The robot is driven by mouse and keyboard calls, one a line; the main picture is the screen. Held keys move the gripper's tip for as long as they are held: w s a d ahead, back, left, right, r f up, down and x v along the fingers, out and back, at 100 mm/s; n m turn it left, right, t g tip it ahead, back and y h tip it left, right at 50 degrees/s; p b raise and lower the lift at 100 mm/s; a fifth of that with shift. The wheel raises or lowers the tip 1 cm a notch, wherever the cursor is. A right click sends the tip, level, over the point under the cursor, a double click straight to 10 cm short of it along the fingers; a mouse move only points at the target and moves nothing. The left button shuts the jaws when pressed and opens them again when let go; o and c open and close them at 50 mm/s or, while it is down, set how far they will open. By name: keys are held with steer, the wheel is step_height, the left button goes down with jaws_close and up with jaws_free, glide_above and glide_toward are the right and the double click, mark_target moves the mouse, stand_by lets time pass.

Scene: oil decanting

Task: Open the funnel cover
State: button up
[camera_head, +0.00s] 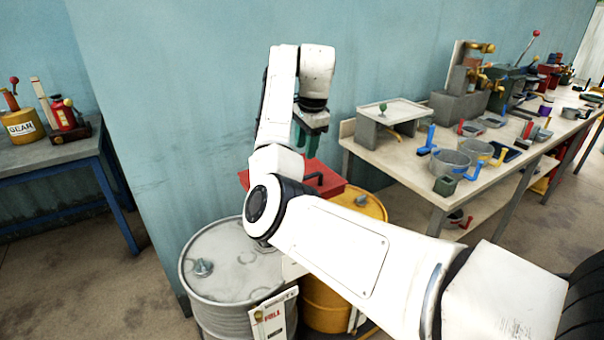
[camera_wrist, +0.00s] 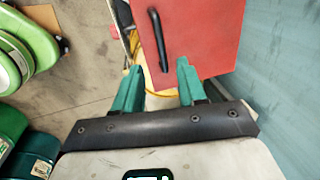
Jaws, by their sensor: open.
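The funnel cover (camera_wrist: 200,35) is a flat red lid with a black bar handle (camera_wrist: 158,40), filling the upper middle of the wrist view. In the head view the red cover (camera_head: 330,183) lies over the yellow drum (camera_head: 372,208), partly hidden behind my arm. My gripper (camera_wrist: 158,78) has green fingers, spread apart and empty. The lower end of the handle shows between the fingertips in the picture; I cannot tell whether they touch it. In the head view my gripper (camera_head: 308,150) points down above the cover. The funnel under the cover is hidden.
A grey drum (camera_head: 225,262) stands left of the yellow one, with a sign (camera_head: 272,315) in front. A blue wall (camera_head: 190,120) is close behind. A workbench (camera_head: 405,170) with tools and containers stands right. Green drums (camera_wrist: 30,155) show at the wrist view's left.

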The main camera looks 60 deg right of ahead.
steer(key=f, duration=0.3)
steer(key=w+f, duration=0.1)
steer(key=f, duration=0.2)
steer(key=d+f+p, duration=0.1)
steer(key=f, duration=0.3)
steer(key=shift+w, duration=0.35)
steer(key=shift+r, duration=0.1)
jaws_close()
